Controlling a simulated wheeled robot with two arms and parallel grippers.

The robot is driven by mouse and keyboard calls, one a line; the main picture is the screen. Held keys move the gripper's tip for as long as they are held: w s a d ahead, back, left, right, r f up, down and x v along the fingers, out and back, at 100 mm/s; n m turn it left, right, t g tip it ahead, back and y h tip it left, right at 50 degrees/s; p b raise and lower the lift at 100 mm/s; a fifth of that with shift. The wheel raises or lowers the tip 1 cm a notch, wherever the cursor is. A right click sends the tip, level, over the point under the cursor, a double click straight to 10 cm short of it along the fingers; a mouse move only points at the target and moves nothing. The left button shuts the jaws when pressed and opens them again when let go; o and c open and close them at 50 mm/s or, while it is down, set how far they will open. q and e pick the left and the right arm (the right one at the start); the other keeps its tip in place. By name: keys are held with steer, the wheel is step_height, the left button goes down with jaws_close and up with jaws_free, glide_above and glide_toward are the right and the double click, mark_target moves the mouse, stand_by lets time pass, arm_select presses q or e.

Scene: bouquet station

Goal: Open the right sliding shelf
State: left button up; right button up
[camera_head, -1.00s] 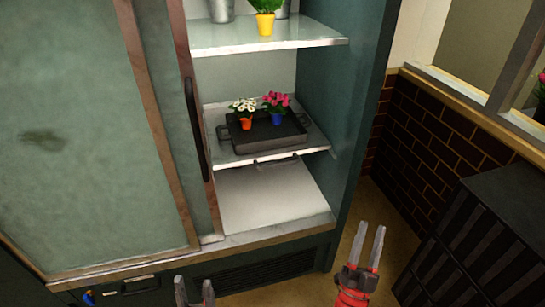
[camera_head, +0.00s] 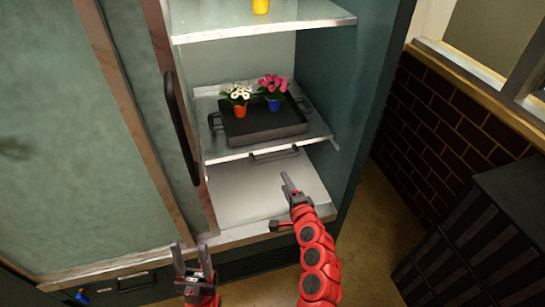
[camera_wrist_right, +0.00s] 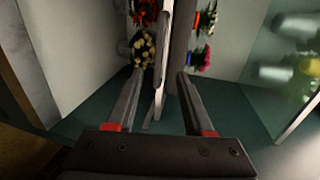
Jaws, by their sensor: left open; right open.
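The sliding shelf (camera_head: 225,150) is a pale plate inside the open right side of the cabinet. A dark handle (camera_head: 274,154) runs along its front edge. My right gripper (camera_head: 287,184) is open and empty, reaching into the cabinet opening, below and just right of the handle in the picture. In the right wrist view, the pale shelf edge (camera_wrist_right: 164,60) stands upright between the spread fingers (camera_wrist_right: 158,85), beyond them; I cannot tell how near. My left gripper (camera_head: 193,254) is open and empty in front of the cabinet's lower edge.
A black tray (camera_head: 265,128) on the shelf holds a red pot with white flowers (camera_head: 239,98) and a blue pot with pink flowers (camera_head: 273,90). A sliding door (camera_head: 60,130) covers the left side. The cabinet's right wall (camera_head: 350,100) is close to my right arm.

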mark_target(273, 160)
steer(key=x, duration=1.4)
steer(key=shift+w, duration=0.1)
steer(key=shift+w+f, duration=0.1)
steer(key=shift+w, duration=0.3)
jaws_close()
stand_by(0.8)
